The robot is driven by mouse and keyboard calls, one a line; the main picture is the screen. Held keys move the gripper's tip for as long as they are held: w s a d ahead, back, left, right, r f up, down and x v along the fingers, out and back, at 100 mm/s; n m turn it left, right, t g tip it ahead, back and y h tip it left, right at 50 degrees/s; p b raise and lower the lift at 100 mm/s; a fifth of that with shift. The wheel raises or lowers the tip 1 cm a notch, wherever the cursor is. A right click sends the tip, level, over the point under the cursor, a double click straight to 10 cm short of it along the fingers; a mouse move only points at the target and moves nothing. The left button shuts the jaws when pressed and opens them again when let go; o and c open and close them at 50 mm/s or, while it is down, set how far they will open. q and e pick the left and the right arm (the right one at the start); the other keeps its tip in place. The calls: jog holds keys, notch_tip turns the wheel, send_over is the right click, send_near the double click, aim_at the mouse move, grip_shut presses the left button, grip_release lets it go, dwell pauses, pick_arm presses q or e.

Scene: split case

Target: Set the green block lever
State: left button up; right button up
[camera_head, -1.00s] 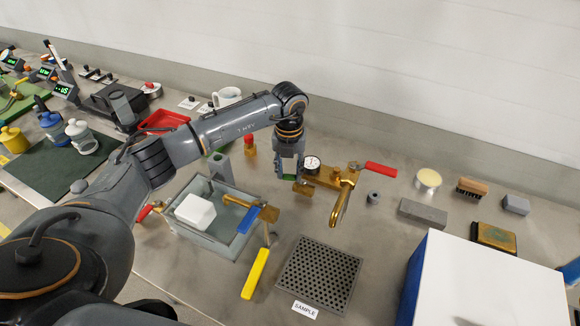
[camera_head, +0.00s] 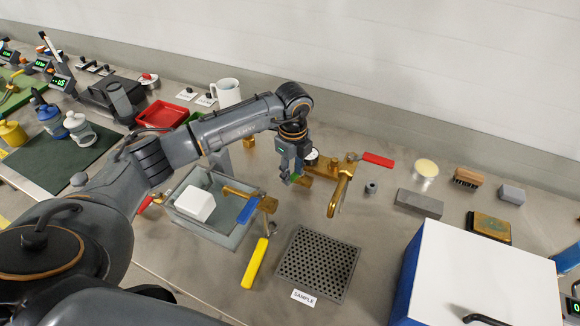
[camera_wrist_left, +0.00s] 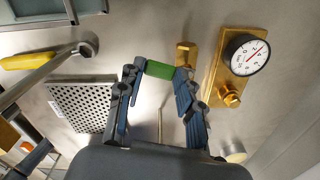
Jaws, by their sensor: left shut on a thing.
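My left gripper (camera_head: 291,174) is over the bench, left of the brass manifold (camera_head: 340,187). Its fingers are shut on the green block lever (camera_head: 295,177), whose green grip also shows between the fingertips in the left wrist view (camera_wrist_left: 160,70). A brass block (camera_wrist_left: 186,54) sits just beside the green grip. The brass plate with the round gauge (camera_wrist_left: 246,54) is to the right in the wrist view. In the head view the gripper hides part of the lever and gauge. My right gripper is not in view.
A red lever (camera_head: 377,159) and yellow lever (camera_head: 255,263) stick out nearby, with a blue lever (camera_head: 248,209) over the clear tank (camera_head: 226,238). The perforated sample plate (camera_head: 318,264) lies in front. A blue and white box (camera_head: 490,270) stands at right.

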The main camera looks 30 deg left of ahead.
pick_arm(q)
jog(key=shift+s+d+f+n, duration=0.2)
jog(key=shift+d+n, duration=0.2)
jog(key=shift+n, duration=0.45)
jog(key=shift+s+d+f+n, duration=0.15)
jog(key=shift+d+n, duration=0.2)
jog(key=shift+n, duration=0.5)
jog(key=o, duration=1.1)
jog(key=shift+o, duration=0.2)
jog(key=shift+w, duration=0.2)
jog(key=shift+r, duration=0.2)
notch_tip(320, 180, up, 12)
jog(key=shift+f, duration=0.15)
jog(key=shift+w, duration=0.1)
